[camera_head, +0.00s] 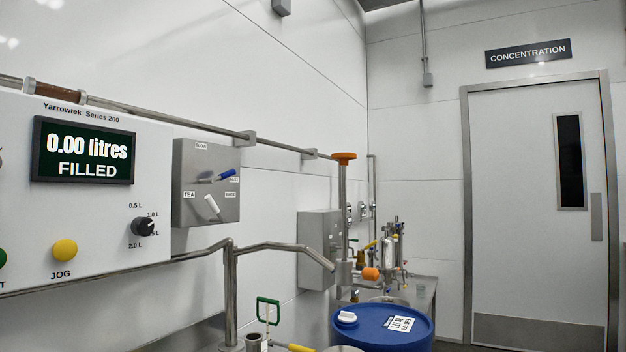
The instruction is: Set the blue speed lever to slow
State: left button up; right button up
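The blue lever (219,176) is on a grey metal control box (184,163) fixed to the white wall, left of the picture's middle. Its handle points right and slightly up, towards a small label on the right side of the box. Another small label (201,145) sits above it, seeming to read SLOW. A white lever (212,205) is below the blue one, near a label reading TEA (189,195); its handle points up and left. The other labels are too small to read surely. Neither of my grippers is in view.
A white panel with a display (84,152) reading 0.00 litres FILLED stands left of the box. A bent metal rail (230,285) runs below. A blue drum (383,325), a bench with equipment (422,290) and a closed door (535,200) are to the right.

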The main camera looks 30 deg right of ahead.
aim_at(222, 176)
jog(key=k+z, duration=0.1)
jog(key=z, duration=0.4)
jog(key=i+l+z, duration=0.3)
jog(key=i+l, duration=0.15)
jog(key=l, duration=0.35)
jog(key=i+l+z, duration=0.35)
jog(key=i+l, duration=0.2)
jog(key=l, duration=0.15)
